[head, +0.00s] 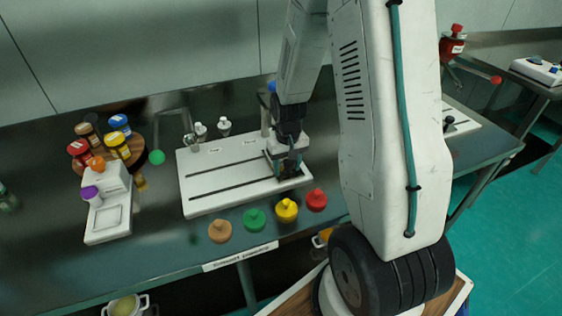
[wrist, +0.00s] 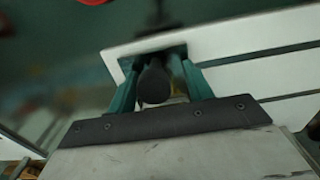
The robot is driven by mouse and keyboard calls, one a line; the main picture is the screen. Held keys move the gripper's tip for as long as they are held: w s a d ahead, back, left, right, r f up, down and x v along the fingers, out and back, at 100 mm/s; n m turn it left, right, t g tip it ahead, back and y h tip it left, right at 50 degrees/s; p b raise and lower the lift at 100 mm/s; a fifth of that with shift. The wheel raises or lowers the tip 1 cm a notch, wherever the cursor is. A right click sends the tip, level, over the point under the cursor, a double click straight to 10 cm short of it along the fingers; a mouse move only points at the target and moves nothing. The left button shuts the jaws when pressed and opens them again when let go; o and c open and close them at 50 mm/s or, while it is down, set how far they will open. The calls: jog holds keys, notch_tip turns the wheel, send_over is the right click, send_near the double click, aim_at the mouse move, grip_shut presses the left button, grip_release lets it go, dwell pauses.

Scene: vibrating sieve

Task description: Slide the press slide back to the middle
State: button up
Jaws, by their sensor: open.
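The white board (head: 232,187) with two dark slots lies on the table in the head view. At its right end my gripper (head: 289,164) points down over a dark slide. In the wrist view my gripper (wrist: 158,88) is open, its two teal fingers on either side of a dark round knob (wrist: 154,84). The knob stands on a dark plate (wrist: 148,54) near the end of the white board (wrist: 225,30). Whether either finger touches the knob I cannot tell. The slide is largely hidden by my gripper in the head view.
Brown, green (head: 254,219), yellow (head: 286,210) and red (head: 316,199) knobs stand before the board. A white device (head: 112,205) and a round stand of coloured jars (head: 118,144) are to the left. Small clear-and-white bottles (head: 200,131) stand behind the board.

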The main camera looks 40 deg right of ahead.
jog(key=shift+w+a, duration=0.6)
jog(key=shift+a, duration=1.4)
jog(key=shift+w+a, duration=0.55)
jog(key=shift+a, duration=1.5)
jog(key=shift+w+a, duration=0.6)
jog(key=shift+a, duration=1.4)
jog(key=o, duration=1.1)
jog(key=shift+r, duration=4.5)
